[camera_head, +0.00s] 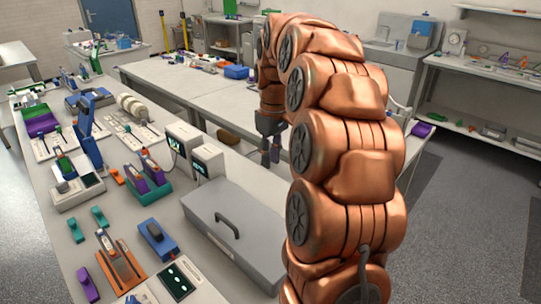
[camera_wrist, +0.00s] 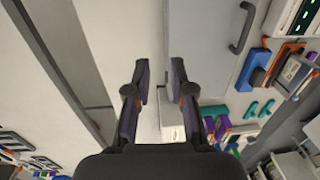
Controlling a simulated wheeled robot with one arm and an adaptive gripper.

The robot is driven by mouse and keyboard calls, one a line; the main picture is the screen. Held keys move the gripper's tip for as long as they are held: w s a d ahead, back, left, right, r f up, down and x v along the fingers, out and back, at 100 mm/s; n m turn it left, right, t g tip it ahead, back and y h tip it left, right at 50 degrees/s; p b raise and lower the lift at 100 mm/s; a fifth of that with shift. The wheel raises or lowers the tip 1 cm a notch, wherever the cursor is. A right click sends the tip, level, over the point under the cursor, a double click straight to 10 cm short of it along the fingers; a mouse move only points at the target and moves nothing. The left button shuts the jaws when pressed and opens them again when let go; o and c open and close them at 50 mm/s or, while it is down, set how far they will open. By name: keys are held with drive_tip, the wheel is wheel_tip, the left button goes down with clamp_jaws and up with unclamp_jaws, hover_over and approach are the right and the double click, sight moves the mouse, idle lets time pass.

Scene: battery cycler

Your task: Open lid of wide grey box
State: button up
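The wide grey box (camera_head: 245,230) stands on the bench in the lower middle of the head view. My gripper (camera_head: 270,150) hangs at the end of my copper arm, beyond the box in the head view. In the wrist view my gripper (camera_wrist: 160,82) is open, its two fingers apart with nothing between them. Part of the box's right side is hidden by my arm.
Two small white instruments with screens (camera_head: 207,158) stand just behind the box. A blue device (camera_head: 158,240), an orange device (camera_head: 121,264) and other tools crowd the bench on the left. A second long table (camera_head: 190,85) stands behind. Floor is clear at right.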

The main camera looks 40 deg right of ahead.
clamp_jaws()
drive_tip(key=shift+c, duration=1.9)
unclamp_jaws()
drive_tip(key=o, duration=0.4)
drive_tip(key=shift+d+r, duration=0.15)
drive_tip(key=shift+r, duration=1.75)
drive_tip(key=shift+d+r, duration=0.1)
drive_tip(key=shift+r, duration=1.75)
drive_tip(key=shift+c, duration=0.3)
